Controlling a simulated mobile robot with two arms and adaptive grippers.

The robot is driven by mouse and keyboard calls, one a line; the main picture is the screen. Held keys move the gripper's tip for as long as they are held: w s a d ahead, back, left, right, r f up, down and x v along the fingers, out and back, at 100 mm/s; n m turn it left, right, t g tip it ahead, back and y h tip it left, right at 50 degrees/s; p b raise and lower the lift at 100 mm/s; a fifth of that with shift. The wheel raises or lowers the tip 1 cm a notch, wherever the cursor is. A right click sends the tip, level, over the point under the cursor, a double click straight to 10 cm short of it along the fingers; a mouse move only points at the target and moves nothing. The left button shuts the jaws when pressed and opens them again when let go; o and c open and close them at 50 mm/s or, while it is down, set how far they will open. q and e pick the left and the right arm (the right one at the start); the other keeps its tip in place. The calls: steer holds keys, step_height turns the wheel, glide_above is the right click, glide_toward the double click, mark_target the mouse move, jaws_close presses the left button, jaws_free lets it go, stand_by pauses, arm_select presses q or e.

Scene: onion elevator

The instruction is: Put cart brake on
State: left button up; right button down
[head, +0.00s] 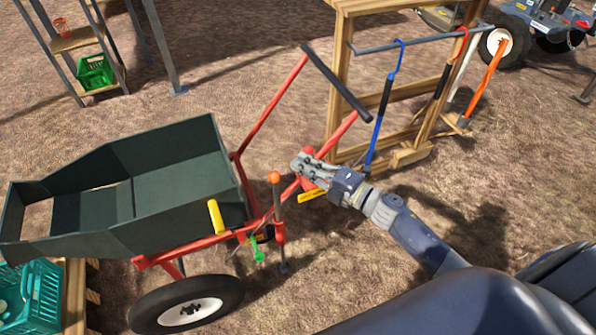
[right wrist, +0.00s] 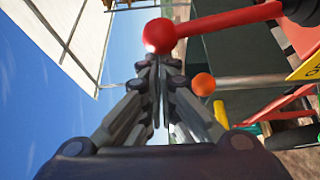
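The cart has a dark green tub (head: 165,170), a red frame (head: 190,250) and a black push bar (head: 335,82). A red ball knob (head: 308,151) is on the handle side, and it also shows in the right wrist view (right wrist: 160,35) on the end of a red bar. My right gripper (head: 300,166) is at this knob. In the right wrist view its fingers (right wrist: 158,68) meet closely, with the knob just beyond the tips; whether they touch is unclear. I cannot tell which lever is the brake. My left gripper is out of view.
A yellow grip (head: 216,217) and a green lever (head: 258,250) are low on the cart near the wheel (head: 188,305). A wooden rack (head: 340,90) with hanging tools stands behind my right gripper. A teal crate (head: 42,295) is at the lower left.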

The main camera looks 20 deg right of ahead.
steer(key=d+m+t+b, duration=0.3)
steer(key=d+m+b, duration=0.3)
steer(key=d, duration=0.3)
steer(key=shift+w+r, duration=0.2)
steer(key=shift+r, duration=0.05)
steer(key=shift+d, duration=0.15)
